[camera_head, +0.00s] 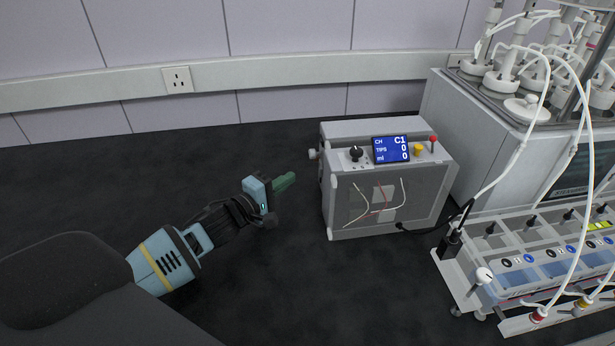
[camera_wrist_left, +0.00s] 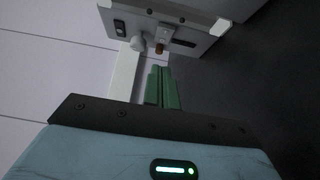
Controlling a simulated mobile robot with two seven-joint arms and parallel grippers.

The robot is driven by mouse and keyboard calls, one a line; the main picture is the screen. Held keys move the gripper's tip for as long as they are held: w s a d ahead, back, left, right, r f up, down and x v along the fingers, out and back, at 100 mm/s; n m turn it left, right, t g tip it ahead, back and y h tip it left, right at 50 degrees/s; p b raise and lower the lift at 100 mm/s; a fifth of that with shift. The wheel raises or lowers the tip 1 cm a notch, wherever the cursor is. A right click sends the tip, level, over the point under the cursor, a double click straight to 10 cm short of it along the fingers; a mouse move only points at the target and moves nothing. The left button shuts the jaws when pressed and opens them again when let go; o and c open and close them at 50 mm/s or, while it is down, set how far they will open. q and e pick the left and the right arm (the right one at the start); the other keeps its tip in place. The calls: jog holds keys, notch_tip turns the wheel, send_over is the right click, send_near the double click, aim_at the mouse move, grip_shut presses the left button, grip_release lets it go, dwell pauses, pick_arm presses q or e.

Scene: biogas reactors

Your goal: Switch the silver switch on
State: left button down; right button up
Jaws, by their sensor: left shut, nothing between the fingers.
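A grey control box (camera_head: 375,210) stands on the dark bench, with a lit blue display (camera_head: 390,149), a black knob, a yellow button and a red-tipped lever on top. A round silver knob (camera_head: 312,154) sticks out of its left side. I cannot tell which part is the silver switch. My left gripper (camera_head: 287,180) is shut and empty, left of the box and apart from it; its green fingers (camera_wrist_left: 161,88) point toward the panel.
A large grey machine (camera_head: 480,130) with tubes and vessels stands behind and right of the box. A clear rack (camera_head: 520,240) with coloured fittings is at the right. A wall socket (camera_head: 178,80) is at the back. The bench left of the box is clear apart from my arm.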

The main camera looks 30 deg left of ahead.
pick_arm(q)
jog(key=w+d, duration=0.3)
jog(key=shift+w, duration=0.2)
jog(key=shift+w+d, duration=0.25)
jog(key=shift+d, duration=0.3)
pick_arm(e)
jog(key=shift+w+r, duration=0.1)
jog(key=shift+r, duration=0.1)
pick_arm(q)
jog(key=shift+w+d, duration=0.1)
